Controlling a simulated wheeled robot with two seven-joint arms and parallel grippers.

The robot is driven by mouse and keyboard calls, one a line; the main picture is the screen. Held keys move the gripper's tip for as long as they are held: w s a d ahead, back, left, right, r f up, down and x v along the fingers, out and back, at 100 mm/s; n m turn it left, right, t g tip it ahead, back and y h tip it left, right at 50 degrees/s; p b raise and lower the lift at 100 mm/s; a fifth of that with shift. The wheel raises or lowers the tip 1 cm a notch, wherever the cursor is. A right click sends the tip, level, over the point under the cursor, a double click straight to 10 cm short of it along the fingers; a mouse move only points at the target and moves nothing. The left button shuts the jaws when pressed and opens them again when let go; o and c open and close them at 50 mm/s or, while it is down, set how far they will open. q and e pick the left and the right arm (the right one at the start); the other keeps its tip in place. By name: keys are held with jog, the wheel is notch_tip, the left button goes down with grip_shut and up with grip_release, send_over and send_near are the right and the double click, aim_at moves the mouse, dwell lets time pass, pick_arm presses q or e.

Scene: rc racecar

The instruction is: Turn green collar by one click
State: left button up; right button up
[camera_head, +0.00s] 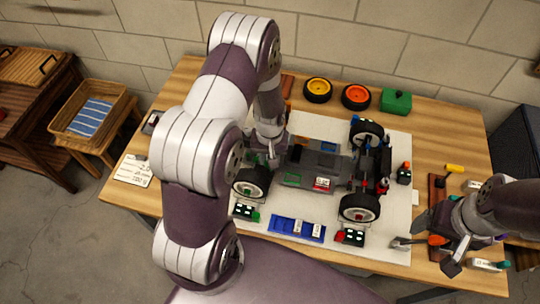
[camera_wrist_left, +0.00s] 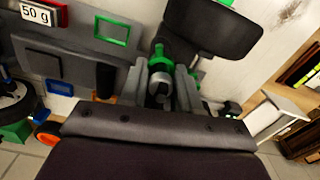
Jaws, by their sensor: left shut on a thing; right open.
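The RC car chassis (camera_head: 318,163) lies on a pale mat in the middle of the table. My left gripper (camera_head: 268,153) is at the car's left end, beside the near-left wheel (camera_head: 252,181); my arm hides part of this area. In the left wrist view, the green collar (camera_wrist_left: 160,65) sits on a grey shaft between the fingers of my left gripper (camera_wrist_left: 165,82), which are shut on it. A dark wheel (camera_wrist_left: 212,28) is just above. My right gripper (camera_head: 447,238) is open at the table's right side, apart from the car, over some tools.
Yellow-rimmed (camera_head: 318,90) and orange-rimmed (camera_head: 356,96) wheels and a green box (camera_head: 396,101) stand at the back. A blue tray (camera_head: 297,228) lies in front of the car. A wicker basket (camera_head: 92,112) is off the table at left.

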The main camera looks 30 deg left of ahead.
pick_arm(q)
jog(key=o, duration=1.1)
jog(key=shift+c, duration=0.2)
jog(key=shift+r, duration=0.1)
notch_tip(320, 180, up, 12)
jog(key=b, duration=0.1)
jog(key=shift+r, duration=0.25)
